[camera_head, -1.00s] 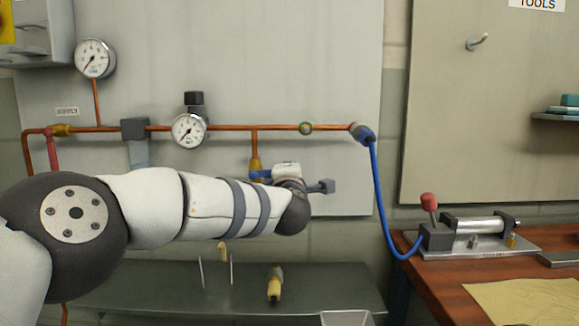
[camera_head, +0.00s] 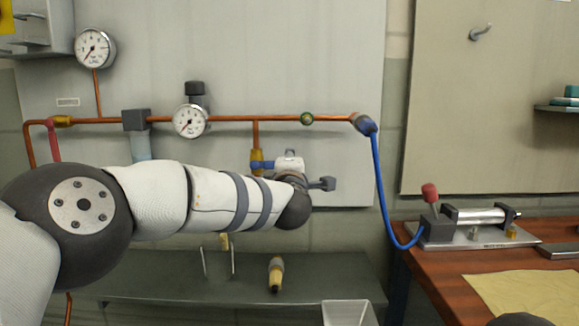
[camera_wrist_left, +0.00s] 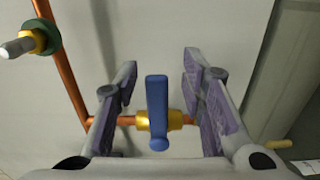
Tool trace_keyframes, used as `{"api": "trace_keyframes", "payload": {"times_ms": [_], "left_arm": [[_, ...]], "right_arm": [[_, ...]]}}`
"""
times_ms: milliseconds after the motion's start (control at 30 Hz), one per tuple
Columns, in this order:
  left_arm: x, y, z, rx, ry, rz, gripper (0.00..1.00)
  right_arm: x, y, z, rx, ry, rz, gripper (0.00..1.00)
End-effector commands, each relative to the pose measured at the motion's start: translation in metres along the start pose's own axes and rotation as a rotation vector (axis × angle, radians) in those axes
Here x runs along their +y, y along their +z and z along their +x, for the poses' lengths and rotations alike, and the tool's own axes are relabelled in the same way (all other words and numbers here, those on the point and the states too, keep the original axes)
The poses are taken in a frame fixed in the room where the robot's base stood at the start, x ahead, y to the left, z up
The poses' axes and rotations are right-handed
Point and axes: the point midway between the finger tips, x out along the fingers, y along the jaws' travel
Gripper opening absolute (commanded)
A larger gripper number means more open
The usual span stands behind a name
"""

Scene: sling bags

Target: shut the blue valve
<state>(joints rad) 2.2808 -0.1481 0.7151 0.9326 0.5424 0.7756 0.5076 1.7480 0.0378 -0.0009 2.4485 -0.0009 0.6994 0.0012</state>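The blue valve handle (camera_head: 262,165) sits on a brass body (camera_head: 256,158) on the short copper drop pipe, partly hidden by my left arm. In the left wrist view, the blue handle (camera_wrist_left: 157,112) lies crosswise to the copper pipe, over the brass body (camera_wrist_left: 173,120). My left gripper (camera_wrist_left: 160,85) is open, with one finger on each side of the handle and visible gaps to both. In the head view, this gripper is mostly hidden behind its own wrist. I cannot identify my right gripper in either view.
A red handle (camera_head: 53,143) is on the left pipe. Gauges (camera_head: 190,121) and the horizontal copper pipe (camera_head: 230,118) are above my left arm. A blue hose (camera_head: 382,190) hangs to the right. A shelf (camera_head: 320,270) is below, with a light bin (camera_head: 348,311) at front.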

Motion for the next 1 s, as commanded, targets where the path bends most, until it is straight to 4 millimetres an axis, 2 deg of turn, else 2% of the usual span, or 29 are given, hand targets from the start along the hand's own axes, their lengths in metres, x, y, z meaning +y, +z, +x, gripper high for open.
{"api": "trace_keyframes", "payload": {"times_ms": [167,267,367,700,833,1000], "left_arm": [[0.001,0.000,-0.001,0.000,0.001,-0.001,0.37],[0.002,0.000,-0.008,0.000,0.001,0.000,0.37],[0.002,0.000,-0.025,-0.002,0.000,0.001,0.37],[0.001,0.000,-0.102,-0.001,0.001,-0.001,0.37],[0.001,0.000,-0.117,0.000,0.001,-0.001,0.37],[0.001,0.000,-0.121,0.001,0.002,-0.001,0.37]], "right_arm": [[0.000,0.000,0.000,0.000,0.000,0.000,0.54],[0.000,0.000,0.000,0.000,0.000,0.000,0.54],[0.000,0.000,0.000,0.000,0.000,0.000,0.54],[0.000,0.000,0.000,0.000,0.000,0.000,0.54],[0.000,0.000,0.000,0.000,0.000,0.000,0.54],[0.000,0.000,0.000,0.000,0.000,0.000,0.54]]}}
